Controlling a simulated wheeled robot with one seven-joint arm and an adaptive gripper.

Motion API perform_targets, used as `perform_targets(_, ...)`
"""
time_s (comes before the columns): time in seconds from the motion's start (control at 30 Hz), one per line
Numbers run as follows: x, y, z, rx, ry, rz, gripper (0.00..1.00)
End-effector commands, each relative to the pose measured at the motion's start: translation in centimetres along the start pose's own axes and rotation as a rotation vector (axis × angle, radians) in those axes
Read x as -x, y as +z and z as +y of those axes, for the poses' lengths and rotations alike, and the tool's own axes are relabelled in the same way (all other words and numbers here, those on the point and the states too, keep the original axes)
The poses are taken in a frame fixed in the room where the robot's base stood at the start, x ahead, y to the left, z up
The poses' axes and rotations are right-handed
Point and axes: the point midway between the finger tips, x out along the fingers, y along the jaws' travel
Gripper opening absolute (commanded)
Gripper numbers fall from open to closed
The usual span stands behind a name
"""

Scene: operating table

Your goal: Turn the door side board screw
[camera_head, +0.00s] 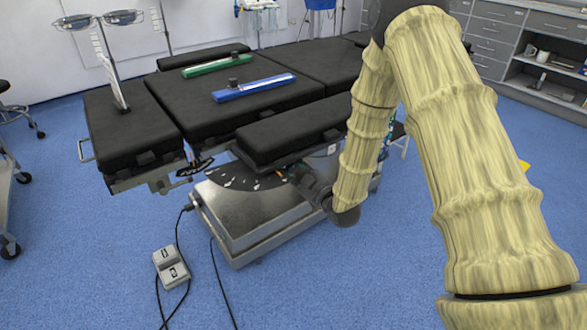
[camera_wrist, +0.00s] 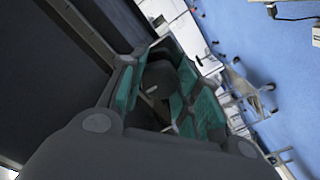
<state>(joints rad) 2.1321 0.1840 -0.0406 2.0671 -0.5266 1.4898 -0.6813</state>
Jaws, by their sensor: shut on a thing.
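The door side board (camera_head: 295,130) is a black padded board along the near side of the operating table (camera_head: 190,100). My gripper (camera_head: 288,174) reaches in just below this board's near edge, and its tip is small and partly hidden in the head view. In the wrist view, my gripper (camera_wrist: 152,92) has teal pads on both fingers. It is shut on a dark rounded knob, the screw (camera_wrist: 160,74), which sits between the pads. The fingers hide part of the screw, and its turn angle cannot be told. The screw is not clear in the head view.
A green bar (camera_head: 216,66) and a blue bar (camera_head: 253,88) lie on the table top. The grey table base (camera_head: 245,215) stands close under my gripper. A foot pedal (camera_head: 171,267) with cables is on the blue floor. Floor at the front left is mostly clear.

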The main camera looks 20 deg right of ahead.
Motion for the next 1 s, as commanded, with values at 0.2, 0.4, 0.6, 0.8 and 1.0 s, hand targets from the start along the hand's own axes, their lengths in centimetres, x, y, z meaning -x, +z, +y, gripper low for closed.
perform_targets(0.2, 0.02, 0.16, 0.05, 0.035, 0.001, -0.003, 0.09)
perform_targets(0.4, 0.03, 0.18, 0.07, 0.038, 0.001, -0.004, 0.09)
perform_targets(0.6, 0.04, 0.19, 0.09, 0.037, 0.001, -0.004, 0.34)
perform_targets(0.8, 0.01, 0.11, 0.04, 0.037, 0.001, -0.002, 0.55)
perform_targets(1.0, -0.01, 0.05, 0.01, 0.036, 0.0, -0.001, 0.55)
